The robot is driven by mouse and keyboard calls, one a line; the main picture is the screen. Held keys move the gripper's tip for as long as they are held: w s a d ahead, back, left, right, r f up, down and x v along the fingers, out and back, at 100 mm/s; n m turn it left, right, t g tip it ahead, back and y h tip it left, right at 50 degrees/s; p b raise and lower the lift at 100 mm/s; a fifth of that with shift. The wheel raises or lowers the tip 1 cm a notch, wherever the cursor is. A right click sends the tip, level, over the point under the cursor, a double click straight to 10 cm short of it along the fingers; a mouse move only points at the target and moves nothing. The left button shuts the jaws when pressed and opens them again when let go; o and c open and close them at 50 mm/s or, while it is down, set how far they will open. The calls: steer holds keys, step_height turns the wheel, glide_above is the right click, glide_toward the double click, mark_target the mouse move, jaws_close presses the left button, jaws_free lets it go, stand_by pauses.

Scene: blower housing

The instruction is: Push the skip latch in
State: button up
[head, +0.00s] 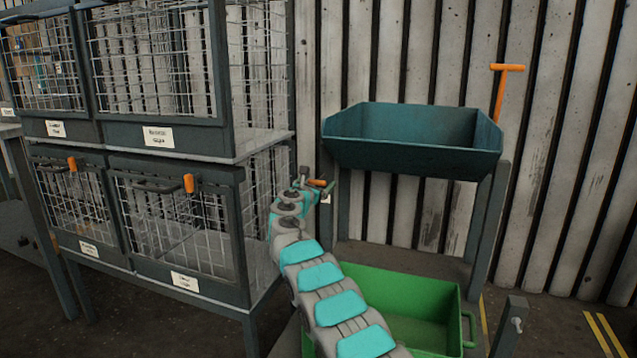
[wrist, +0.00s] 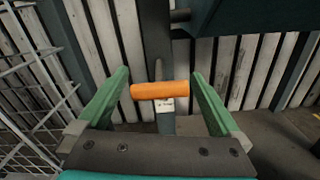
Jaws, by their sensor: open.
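The skip (head: 412,145) is a dark teal tub on a frame against the corrugated wall. The skip latch, with an orange handle (wrist: 150,91), is at the frame's left post (wrist: 158,45), above a small white label. The orange handle also shows in the head view (head: 318,183), partly hidden by my gripper. My gripper (wrist: 160,78) is open, and its two green fingers stand on either side of the handle with gaps left and right. In the head view my gripper (head: 314,188) is at the post, below the skip's left end. Whether it touches the handle I cannot tell.
A green bin (head: 400,300) stands on the floor below the skip. Wire-mesh cages (head: 165,135) with orange latches stand close on the left. An orange T-handled lever (head: 507,68) rises at the skip's right. A short post (head: 509,328) stands at front right.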

steer(key=shift+c, duration=0.2)
jaws_close()
stand_by(0.5)
